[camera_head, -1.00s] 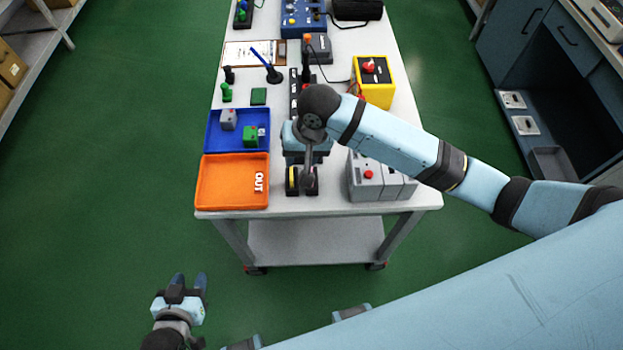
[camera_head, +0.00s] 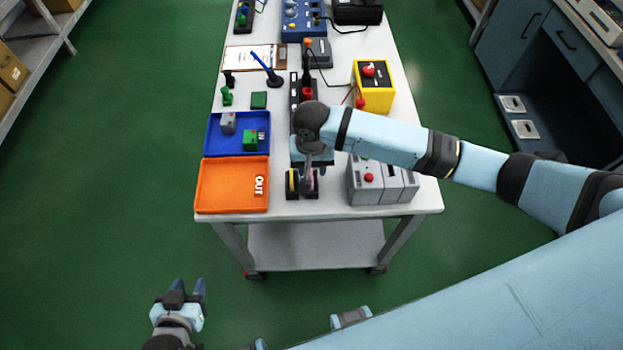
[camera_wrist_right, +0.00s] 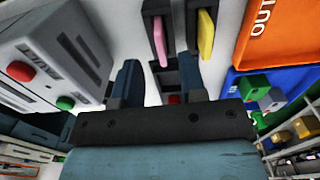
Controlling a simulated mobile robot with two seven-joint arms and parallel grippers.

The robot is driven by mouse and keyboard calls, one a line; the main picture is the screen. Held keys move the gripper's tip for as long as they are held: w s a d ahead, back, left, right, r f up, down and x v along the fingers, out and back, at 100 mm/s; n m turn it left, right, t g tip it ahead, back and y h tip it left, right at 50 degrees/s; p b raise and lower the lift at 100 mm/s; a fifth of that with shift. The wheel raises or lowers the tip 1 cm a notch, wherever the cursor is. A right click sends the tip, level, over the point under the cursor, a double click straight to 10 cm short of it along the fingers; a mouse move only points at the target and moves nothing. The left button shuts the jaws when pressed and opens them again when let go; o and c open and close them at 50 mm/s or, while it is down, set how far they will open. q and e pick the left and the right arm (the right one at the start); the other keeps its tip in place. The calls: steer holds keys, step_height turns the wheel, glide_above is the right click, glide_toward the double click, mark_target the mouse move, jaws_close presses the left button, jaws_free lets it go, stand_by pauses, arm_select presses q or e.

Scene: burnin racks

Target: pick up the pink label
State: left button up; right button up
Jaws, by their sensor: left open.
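The pink label (camera_wrist_right: 159,42) stands in a dark slot of a small black holder (camera_wrist_right: 178,80) in the right wrist view. A yellow label (camera_wrist_right: 206,34) stands in the slot beside it. My left gripper (camera_head: 188,287) is open and empty, over the floor in front of the table.
On the table (camera_head: 330,206), an orange OUT tray (camera_head: 215,187) and a blue tray (camera_head: 222,146) stand left of the holder. A grey box with a red button (camera_head: 369,184) stands right, and a yellow box (camera_head: 385,95) behind. A lower shelf (camera_head: 315,245) looks empty.

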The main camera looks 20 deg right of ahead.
mark_target(312, 175)
step_height(312, 175, down, 4)
steer(key=shift+w+f, duration=0.1)
steer(key=shift+f, duration=0.05)
jaws_close()
stand_by(0.3)
